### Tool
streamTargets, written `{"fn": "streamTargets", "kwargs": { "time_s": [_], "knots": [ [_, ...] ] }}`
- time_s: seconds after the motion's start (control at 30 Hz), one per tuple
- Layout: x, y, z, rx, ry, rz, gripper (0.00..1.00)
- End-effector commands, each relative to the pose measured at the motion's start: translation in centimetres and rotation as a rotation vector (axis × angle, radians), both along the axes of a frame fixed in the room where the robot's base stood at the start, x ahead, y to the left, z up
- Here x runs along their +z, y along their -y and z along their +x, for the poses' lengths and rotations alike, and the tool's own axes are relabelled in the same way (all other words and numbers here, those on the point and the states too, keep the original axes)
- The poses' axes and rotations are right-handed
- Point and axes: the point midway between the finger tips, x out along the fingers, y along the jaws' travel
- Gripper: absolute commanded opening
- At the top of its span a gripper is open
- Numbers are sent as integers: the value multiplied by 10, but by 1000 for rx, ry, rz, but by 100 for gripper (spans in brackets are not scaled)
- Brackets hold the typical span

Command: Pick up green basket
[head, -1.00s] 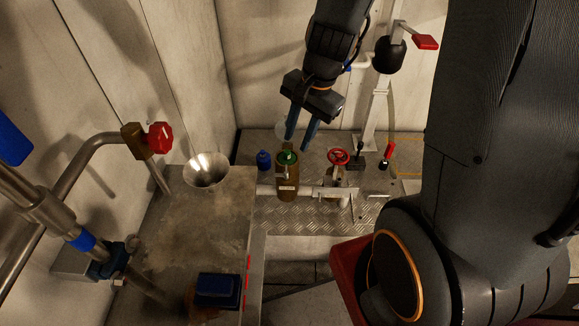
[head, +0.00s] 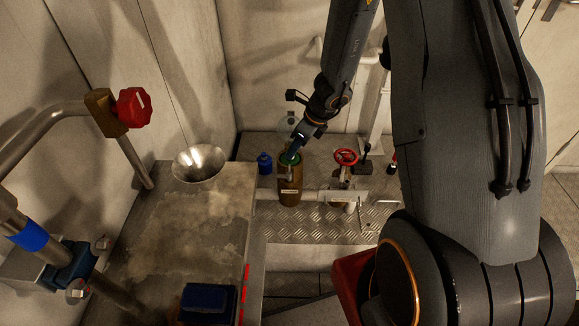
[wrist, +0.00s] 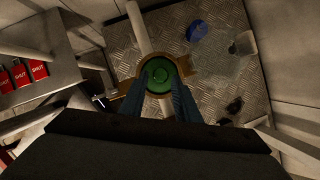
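The green basket (head: 289,159) sits in the top of an upright brown cylindrical housing (head: 290,186) on the metal floor plate. In the wrist view the green basket (wrist: 159,74) shows as a round green top with a raised middle, inside the brown ring of the housing (wrist: 190,66). My gripper (head: 293,154) is directly above the housing, pointing down at the basket. In the wrist view its two blue fingers (wrist: 160,84) are apart, one toward each side of the green top, with nothing visibly clamped. Whether the fingertips touch the basket cannot be told.
A blue container (head: 264,162) stands left of the housing. A red handwheel valve (head: 346,157) is to its right. A clear jar (wrist: 228,62) stands near the blue container. A metal bench with a funnel (head: 199,164) is at the left. A pipe meets the housing.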

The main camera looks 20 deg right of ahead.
Motion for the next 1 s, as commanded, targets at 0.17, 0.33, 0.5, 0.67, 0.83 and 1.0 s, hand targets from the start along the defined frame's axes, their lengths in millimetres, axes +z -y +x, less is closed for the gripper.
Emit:
{"fn": "streamTargets", "kwargs": {
  "time_s": [0.17,0.33,0.5,0.67,0.83,1.0],
  "knots": [
    [-20,-5,5,0,-1,-1,29],
    [-21,-6,6,1,1,-1,29],
    [-21,-6,6,1,1,-1,19],
    [-21,-6,6,1,1,-1,0],
    [-21,-6,6,1,1,-1,0],
    [-9,-6,7,2,3,-1,0]
  ]
}}
